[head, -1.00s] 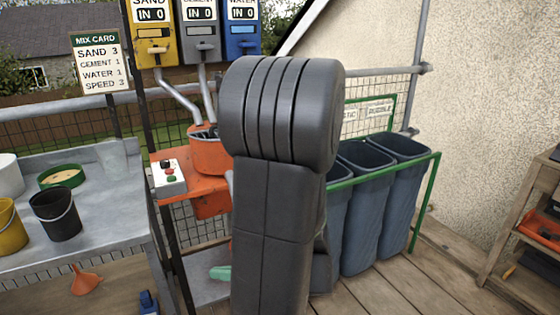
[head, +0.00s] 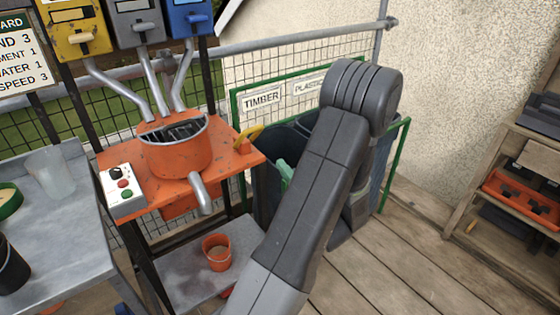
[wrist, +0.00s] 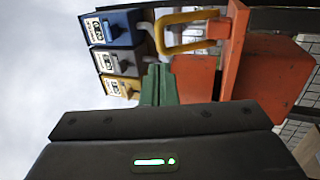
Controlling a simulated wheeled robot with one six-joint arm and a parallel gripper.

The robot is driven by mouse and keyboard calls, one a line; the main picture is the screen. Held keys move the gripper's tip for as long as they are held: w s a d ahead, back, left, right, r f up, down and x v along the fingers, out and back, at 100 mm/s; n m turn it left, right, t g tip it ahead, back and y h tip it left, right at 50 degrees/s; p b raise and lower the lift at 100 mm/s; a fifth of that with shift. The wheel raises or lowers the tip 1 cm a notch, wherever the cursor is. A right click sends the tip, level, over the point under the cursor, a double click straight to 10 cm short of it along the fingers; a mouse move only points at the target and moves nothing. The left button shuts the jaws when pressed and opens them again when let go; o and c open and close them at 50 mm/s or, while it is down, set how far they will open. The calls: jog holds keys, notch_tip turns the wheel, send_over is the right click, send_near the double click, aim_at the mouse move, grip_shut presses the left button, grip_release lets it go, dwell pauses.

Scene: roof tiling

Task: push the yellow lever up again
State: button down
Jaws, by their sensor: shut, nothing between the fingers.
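The yellow lever (head: 248,136) is at the right end of the orange mixer stand (head: 230,165) in the head view, slanting up to the right. In the wrist view the lever (wrist: 190,16) is a yellow loop beside the stand's orange side (wrist: 198,78). My gripper (head: 285,170) has green fingers, partly hidden behind my arm in the head view, to the right of and lower than the lever. In the wrist view my gripper (wrist: 158,68) is shut and empty, its tips close to the loop. I cannot tell whether they touch.
An orange mixing drum (head: 175,150) and a control box (head: 122,193) sit on the stand. Dispensers (head: 135,20) hang behind. Dark bins in a green frame (head: 405,150) stand behind my arm. A shelf (head: 540,165) is at the right; the decking (head: 400,255) between is clear.

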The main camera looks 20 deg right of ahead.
send_near(259, 131)
jog(key=w+a+r, duration=0.3)
jog(key=w+r, duration=0.1)
jog(key=shift+s+a, duration=0.2)
jog(key=shift+r+p, duration=0.15)
jog(key=shift+p, duration=0.2)
jog(key=r+p, duration=0.1)
jog(key=p, duration=0.1)
jog(key=w+g+p, duration=0.1)
jog(key=p, duration=0.1)
jog(key=shift+w+a+r, duration=0.15)
jog(key=shift+a+r, duration=0.05)
jog(key=shift+r, duration=0.2)
